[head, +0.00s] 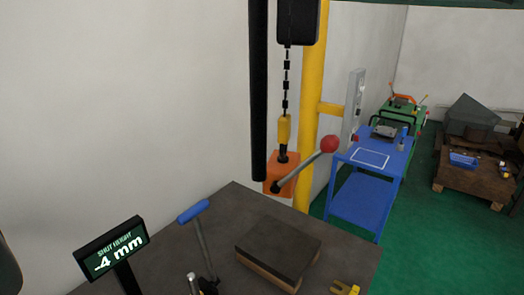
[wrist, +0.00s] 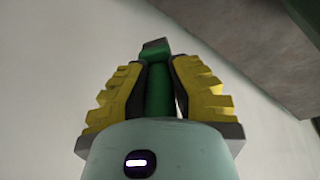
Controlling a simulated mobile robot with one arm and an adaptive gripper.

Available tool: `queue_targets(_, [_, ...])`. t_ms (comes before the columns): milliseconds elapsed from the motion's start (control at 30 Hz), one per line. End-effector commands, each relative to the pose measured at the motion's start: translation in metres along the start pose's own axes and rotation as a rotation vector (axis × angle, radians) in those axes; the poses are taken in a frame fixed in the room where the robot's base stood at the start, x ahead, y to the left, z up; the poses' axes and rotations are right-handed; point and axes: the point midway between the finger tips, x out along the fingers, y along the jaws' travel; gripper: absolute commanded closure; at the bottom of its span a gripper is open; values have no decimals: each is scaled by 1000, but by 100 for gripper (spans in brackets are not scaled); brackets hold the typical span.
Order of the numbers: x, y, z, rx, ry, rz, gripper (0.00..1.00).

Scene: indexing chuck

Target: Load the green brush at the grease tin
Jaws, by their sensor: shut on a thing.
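In the wrist view my gripper (wrist: 158,72) has its two yellow ridged fingers closed on the green brush (wrist: 158,90). The brush handle stands between the fingers, and its dark end (wrist: 155,46) sticks out past the fingertips. A grey surface edge (wrist: 255,45) lies at the upper right of the wrist view, apart from the brush. I cannot make out my gripper in the head view. I cannot identify the grease tin in either view.
In the head view a dark table (head: 225,215) holds a dark block (head: 278,248), a blue-handled lever (head: 195,212) and a display (head: 112,248) reading -4 mm. An orange block (head: 281,174) with a red-knobbed lever hangs above. A blue cart (head: 360,195) and a loaded pallet (head: 475,170) stand behind.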

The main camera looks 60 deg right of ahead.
Motion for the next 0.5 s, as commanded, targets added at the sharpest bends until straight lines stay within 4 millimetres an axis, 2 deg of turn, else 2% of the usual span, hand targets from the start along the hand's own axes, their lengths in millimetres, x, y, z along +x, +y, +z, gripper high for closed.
queue_targets(33, [10,-8,10,-40,3,-9,100])
queue_targets(200, [33,-30,39,-199,39,-49,100])
queue_targets(500, [54,-72,88,-499,109,-130,100])
